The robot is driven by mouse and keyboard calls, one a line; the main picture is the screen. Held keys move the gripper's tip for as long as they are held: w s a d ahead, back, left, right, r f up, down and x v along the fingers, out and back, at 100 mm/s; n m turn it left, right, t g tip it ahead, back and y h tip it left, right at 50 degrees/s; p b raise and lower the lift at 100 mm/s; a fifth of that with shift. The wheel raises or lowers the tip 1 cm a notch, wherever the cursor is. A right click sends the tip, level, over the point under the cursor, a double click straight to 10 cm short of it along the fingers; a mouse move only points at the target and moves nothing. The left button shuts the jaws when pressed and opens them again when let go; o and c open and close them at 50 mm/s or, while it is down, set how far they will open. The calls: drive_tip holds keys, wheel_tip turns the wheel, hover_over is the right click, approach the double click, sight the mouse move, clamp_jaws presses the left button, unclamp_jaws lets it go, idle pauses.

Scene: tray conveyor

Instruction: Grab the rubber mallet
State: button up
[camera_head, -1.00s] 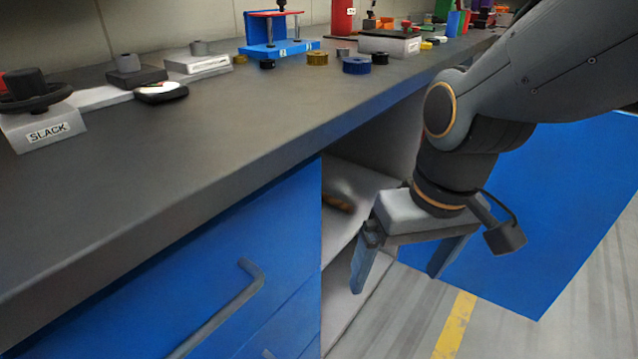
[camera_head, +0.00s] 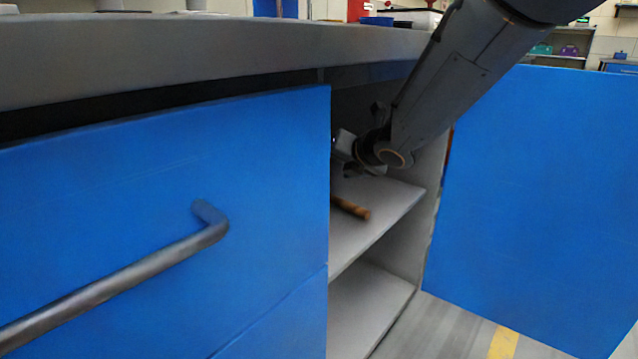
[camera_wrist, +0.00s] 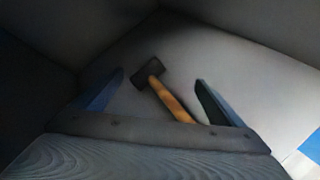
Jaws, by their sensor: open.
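The rubber mallet lies on a shelf inside the cabinet. In the wrist view its dark head (camera_wrist: 149,72) and wooden handle (camera_wrist: 171,101) show between and beyond my open fingers. In the head view only the end of the wooden handle (camera_head: 351,208) shows, near the shelf's left side; the drawer front hides the rest. My gripper (camera_wrist: 160,88) is open and empty, with the mallet apart from both fingers as far as I can see. In the head view my wrist reaches into the cabinet above the handle, and the fingers are hidden.
The shelf (camera_head: 375,222) has bare room right of the handle. A blue drawer front (camera_head: 150,190) with a dark bar handle borders the opening on the left. The open blue door (camera_head: 540,190) stands on the right. The grey worktop (camera_head: 200,55) lies above the opening.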

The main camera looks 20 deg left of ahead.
drive_tip(key=a+f+n+y, duration=0.1)
drive_tip(key=n, duration=0.2)
drive_tip(key=w+a+f+n+g+y, duration=0.1)
drive_tip(key=n, duration=0.2)
drive_tip(key=w+a+f+n+g+y+b, duration=0.1)
drive_tip(key=a+f+n, duration=0.1)
drive_tip(key=n, duration=0.1)
drive_tip(key=shift+s+a+f+n+g+y, duration=0.15)
drive_tip(key=shift+n+g, duration=0.15)
drive_tip(key=shift+n, duration=0.2)
drive_tip(key=shift+a+f+n+g+y, duration=0.15)
drive_tip(key=shift+n+g, duration=0.15)
drive_tip(key=shift+n, duration=0.2)
drive_tip(key=shift+b+x, duration=1.8)
drive_tip(key=shift+x, duration=2)
drive_tip(key=c, duration=1.5)
drive_tip(key=shift+s+d+b, duration=0.15)
drive_tip(key=shift+s+d, duration=0.45)
drive_tip(key=shift+d, duration=0.85)
drive_tip(key=shift+s+d+b, duration=0.1)
drive_tip(key=shift+s+d, duration=0.45)
drive_tip(key=shift+d, duration=0.9)
drive_tip(key=shift+s+d+b, duration=0.15)
drive_tip(key=shift+s+d, duration=0.45)
drive_tip(key=shift+d, duration=0.85)
